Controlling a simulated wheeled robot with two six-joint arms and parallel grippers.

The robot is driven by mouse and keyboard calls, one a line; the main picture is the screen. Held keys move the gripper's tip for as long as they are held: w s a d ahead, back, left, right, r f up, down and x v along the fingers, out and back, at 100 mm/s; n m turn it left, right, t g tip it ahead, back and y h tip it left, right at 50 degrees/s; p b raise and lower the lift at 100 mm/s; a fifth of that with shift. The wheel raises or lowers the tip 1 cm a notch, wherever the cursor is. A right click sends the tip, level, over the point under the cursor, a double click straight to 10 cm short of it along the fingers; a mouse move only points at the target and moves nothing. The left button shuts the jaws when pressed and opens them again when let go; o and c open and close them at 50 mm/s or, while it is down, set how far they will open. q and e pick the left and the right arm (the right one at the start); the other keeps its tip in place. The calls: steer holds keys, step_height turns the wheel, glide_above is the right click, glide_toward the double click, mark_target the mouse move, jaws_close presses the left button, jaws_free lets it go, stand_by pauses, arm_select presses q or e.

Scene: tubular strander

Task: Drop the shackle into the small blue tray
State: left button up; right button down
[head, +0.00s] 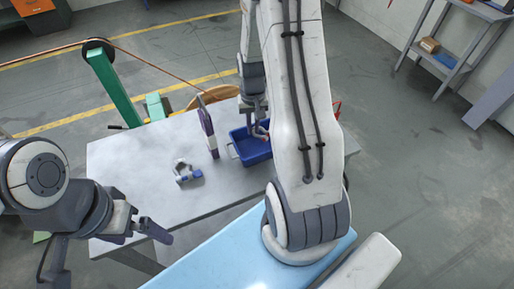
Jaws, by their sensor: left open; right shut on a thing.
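The small blue tray (236,148) stands on the grey table, partly hidden behind my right arm. My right gripper (257,122) points down over the tray and is shut on a small reddish thing, which looks like the shackle (264,131). Its shape is mostly hidden by the fingers and arm, and I cannot tell whether it touches the tray. My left gripper (153,229) is open and empty, near the table's front left edge, away from the tray.
The table's left part is clear. A green machine frame (115,86) with a copper-coloured line is behind.

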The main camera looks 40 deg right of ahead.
steer(key=shift+f, duration=0.45)
steer(key=c, duration=0.8)
jaws_free()
steer(key=shift+c, duration=0.2)
steer(key=shift+r, duration=0.1)
step_height(320, 180, up, 10)
steer(key=b, duration=0.1)
steer(key=shift+r, duration=0.2)
steer(key=shift+a, duration=0.1)
